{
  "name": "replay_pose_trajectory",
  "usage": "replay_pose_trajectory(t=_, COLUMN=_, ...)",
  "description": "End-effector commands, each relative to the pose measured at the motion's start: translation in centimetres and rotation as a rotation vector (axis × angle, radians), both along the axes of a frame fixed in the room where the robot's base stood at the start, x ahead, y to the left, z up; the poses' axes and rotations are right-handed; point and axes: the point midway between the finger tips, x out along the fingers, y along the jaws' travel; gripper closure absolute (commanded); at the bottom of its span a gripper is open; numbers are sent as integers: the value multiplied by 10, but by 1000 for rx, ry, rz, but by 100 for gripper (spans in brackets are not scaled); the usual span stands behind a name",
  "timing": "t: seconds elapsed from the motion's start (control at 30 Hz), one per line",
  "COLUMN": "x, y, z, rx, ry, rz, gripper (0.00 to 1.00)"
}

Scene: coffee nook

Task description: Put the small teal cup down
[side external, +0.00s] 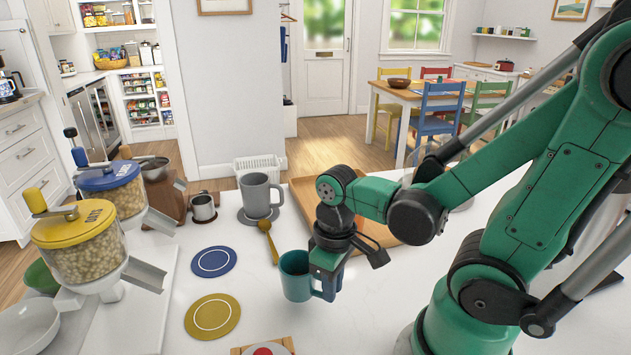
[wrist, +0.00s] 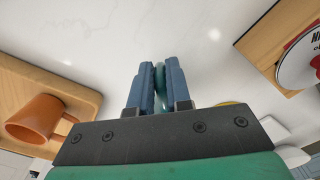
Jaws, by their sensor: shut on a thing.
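The small teal cup (side external: 296,278) is upright at the front middle of the white counter in the side view. My gripper (side external: 325,282) is shut on the right side of the cup, with its blue fingers pointing down. I cannot tell whether the cup's base touches the counter or hangs just above it. In the wrist view, a thin strip of the teal cup (wrist: 161,80) shows between the fingers (wrist: 153,82); the rest of it is hidden.
A blue coaster (side external: 213,262) and a yellow coaster (side external: 212,316) lie empty to the left. A grey mug (side external: 259,196), a gold spoon (side external: 267,240) and a wooden tray (side external: 303,196) are behind. An orange mug (wrist: 36,118) shows in the wrist view. Grain dispensers (side external: 80,240) stand left.

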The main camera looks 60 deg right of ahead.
Motion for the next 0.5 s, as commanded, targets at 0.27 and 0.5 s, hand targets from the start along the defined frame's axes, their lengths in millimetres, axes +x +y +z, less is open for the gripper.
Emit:
replay_pose_trajectory(t=0.27, x=0, y=0, z=-19, rx=0, ry=0, rz=0, gripper=100)
replay_pose_trajectory(t=0.5, x=-1, y=0, z=-21, rx=0, ry=0, rz=0, gripper=100)
